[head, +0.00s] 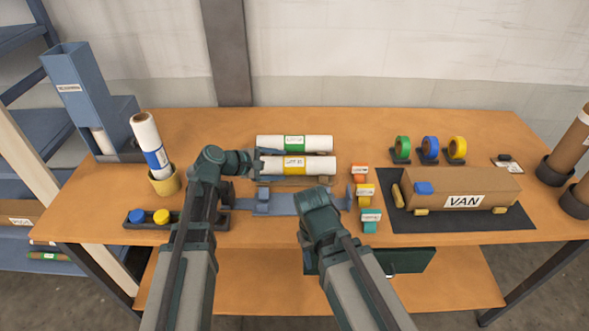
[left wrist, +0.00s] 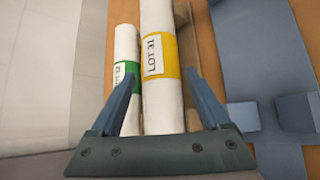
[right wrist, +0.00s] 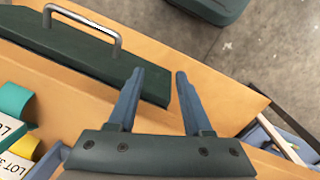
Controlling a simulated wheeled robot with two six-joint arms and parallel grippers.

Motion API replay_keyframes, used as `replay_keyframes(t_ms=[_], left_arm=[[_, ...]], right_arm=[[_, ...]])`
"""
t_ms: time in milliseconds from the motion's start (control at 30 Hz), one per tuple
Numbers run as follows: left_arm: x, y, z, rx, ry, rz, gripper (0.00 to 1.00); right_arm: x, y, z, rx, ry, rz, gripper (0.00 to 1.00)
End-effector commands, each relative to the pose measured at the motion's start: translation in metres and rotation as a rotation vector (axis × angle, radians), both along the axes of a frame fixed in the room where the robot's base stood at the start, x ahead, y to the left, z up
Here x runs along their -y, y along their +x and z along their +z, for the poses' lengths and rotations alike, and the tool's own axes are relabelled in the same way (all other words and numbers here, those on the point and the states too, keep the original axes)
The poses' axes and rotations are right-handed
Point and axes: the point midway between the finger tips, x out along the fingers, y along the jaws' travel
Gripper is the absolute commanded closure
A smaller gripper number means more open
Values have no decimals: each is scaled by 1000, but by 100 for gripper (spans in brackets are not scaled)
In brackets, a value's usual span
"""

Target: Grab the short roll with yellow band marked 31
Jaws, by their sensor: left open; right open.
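In the left wrist view the yellow-banded roll (left wrist: 161,98) carries a label reading LOT 31. My left gripper (head: 264,165) is open at the left end of this roll. In the left wrist view its fingers (left wrist: 165,100) are on either side of the roll, the left one close to the green-banded roll (left wrist: 125,98). Whether they touch is not clear. My right gripper (right wrist: 155,95) is open and empty near the table's front edge.
A blue press plate (head: 290,203) lies in front of the rolls. A cardboard van (head: 462,190) sits on a dark mat (head: 480,222). A yellow cup (head: 165,182) holds an upright roll at left. A dark handled panel (right wrist: 75,50) is below.

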Motion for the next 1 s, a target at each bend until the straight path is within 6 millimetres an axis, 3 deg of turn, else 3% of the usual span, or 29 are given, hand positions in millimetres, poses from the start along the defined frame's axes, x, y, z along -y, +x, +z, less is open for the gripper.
replay_keyframes(t_ms=[233,533,800,1000], left_arm=[[5,4,-5,0,-1,-1,20],[32,25,-27,0,-1,-1,20],[36,26,-27,0,0,0,20],[36,26,-27,0,0,0,56]], right_arm=[[0,0,-5,0,0,0,50],[0,0,-28,0,0,0,50],[0,0,-27,0,0,0,50],[0,0,-27,0,0,0,50]])
